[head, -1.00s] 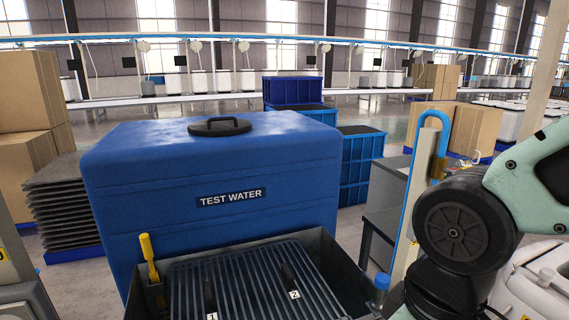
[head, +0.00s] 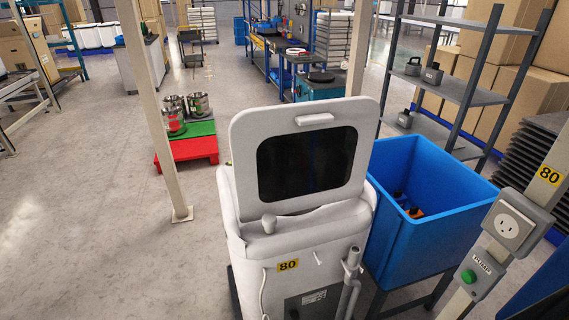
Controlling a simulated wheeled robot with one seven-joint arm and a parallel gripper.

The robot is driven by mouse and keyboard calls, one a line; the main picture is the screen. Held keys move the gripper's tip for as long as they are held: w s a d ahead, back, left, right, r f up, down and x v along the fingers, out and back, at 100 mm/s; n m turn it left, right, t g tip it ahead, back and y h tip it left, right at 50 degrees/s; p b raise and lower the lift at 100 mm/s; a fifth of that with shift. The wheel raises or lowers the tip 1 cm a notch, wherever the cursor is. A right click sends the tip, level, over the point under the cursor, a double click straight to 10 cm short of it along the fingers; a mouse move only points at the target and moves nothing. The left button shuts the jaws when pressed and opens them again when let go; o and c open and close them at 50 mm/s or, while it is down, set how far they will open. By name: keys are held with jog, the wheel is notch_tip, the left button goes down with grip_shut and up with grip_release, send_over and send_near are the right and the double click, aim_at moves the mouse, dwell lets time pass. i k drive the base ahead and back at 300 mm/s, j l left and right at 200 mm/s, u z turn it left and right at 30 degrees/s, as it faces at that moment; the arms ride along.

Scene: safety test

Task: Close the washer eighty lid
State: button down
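The washer eighty (head: 300,255) is a white machine in the middle of the head view, with a yellow "80" label on its front. Its lid (head: 314,119) is raised and stands nearly upright at the back of the top. The lid has a dark panel in its middle and a pale handle (head: 314,119) at its upper edge. A white knob sits on the washer's top near the lid's lower left. My gripper is not in the head view.
A blue bin (head: 420,225) on a stand is close to the washer's right. A post with a socket (head: 508,229) and green pump button (head: 468,276) stands at right. A pale post (head: 150,110) rises at left.

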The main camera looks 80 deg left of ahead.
aim_at(290, 158)
jog(key=u, duration=2.25)
jog(key=j+z, duration=0.25)
jog(key=j, duration=0.2)
jog(key=i, duration=0.05)
